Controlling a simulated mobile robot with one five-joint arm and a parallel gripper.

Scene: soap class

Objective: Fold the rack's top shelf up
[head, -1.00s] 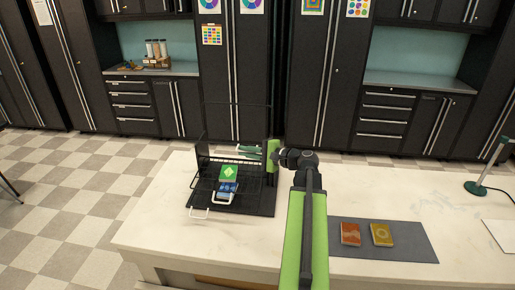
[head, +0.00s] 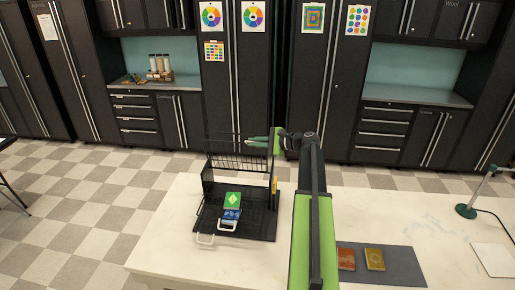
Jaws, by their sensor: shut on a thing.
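The black wire rack (head: 262,222) stands at the left part of the counter, on a flat black base. Its top shelf (head: 236,163) is a thin dark wire grid in the upper part of the rack, seen at a slant. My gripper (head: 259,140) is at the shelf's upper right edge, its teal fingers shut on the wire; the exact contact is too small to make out.
The white counter (head: 175,245) has free room left of the rack. Dark cabinets line the back.

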